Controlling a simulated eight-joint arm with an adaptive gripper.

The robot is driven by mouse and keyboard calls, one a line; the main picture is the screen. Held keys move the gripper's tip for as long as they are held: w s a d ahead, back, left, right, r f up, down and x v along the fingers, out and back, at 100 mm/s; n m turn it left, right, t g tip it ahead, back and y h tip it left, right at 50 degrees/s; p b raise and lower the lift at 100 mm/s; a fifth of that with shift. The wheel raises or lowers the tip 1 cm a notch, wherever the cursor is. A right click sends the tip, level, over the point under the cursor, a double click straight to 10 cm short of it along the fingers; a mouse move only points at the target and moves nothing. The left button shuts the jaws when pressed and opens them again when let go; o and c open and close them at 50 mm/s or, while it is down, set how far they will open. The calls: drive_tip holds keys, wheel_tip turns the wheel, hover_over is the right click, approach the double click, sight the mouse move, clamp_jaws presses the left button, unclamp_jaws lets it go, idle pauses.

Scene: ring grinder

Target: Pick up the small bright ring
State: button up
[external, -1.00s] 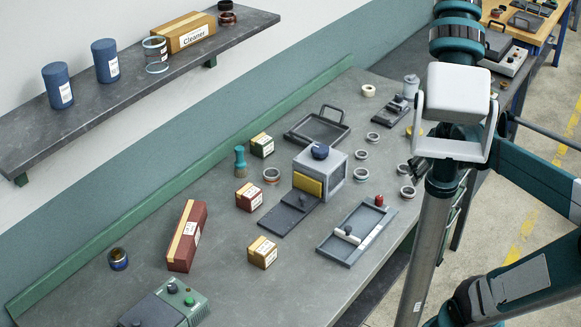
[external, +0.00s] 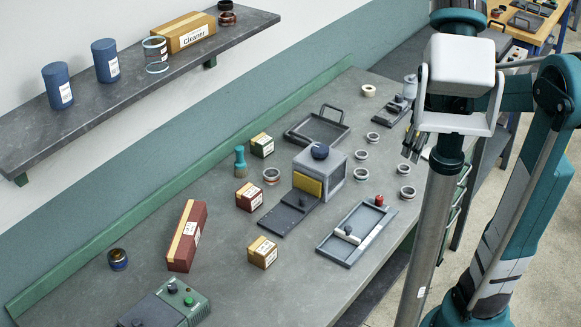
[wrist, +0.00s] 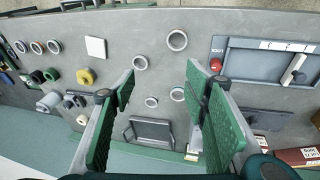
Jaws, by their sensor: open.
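Several pale metal rings lie loose on the grey bench. In the external view, rings lie right of the boxy grey machine, among them a ring (external: 372,137) at the back and a ring (external: 407,192) nearer the front edge. In the wrist view, two smaller rings (wrist: 177,94) (wrist: 151,102) and two larger ones (wrist: 177,40) (wrist: 140,62) show around the space between my fingers. I cannot tell for certain which is the small bright one. My gripper (wrist: 160,88) is open and empty above the bench, its green pads wide apart. The arm partly hides it in the external view.
The grey machine (external: 335,178) and a long tray with a red knob (external: 335,252) stand left of the front rings. In the wrist view, a white square (wrist: 96,47) and more rings lie left. Bare bench surrounds the rings.

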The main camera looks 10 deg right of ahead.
drive_tip(key=w+d+f+n+g+p, duration=0.2)
drive_tip(key=w+f+n+p, duration=0.4)
drive_tip(key=w+f, duration=0.3)
drive_tip(key=w+n+g, duration=0.1)
drive_tip(key=w, duration=0.3)
drive_tip(key=shift+f, duration=0.3)
drive_tip(key=shift+d+f, duration=0.1)
drive_tip(key=shift+f, duration=1.2)
drive_tip(key=shift+s+f, duration=0.15)
drive_tip(key=shift+f, duration=2.45)
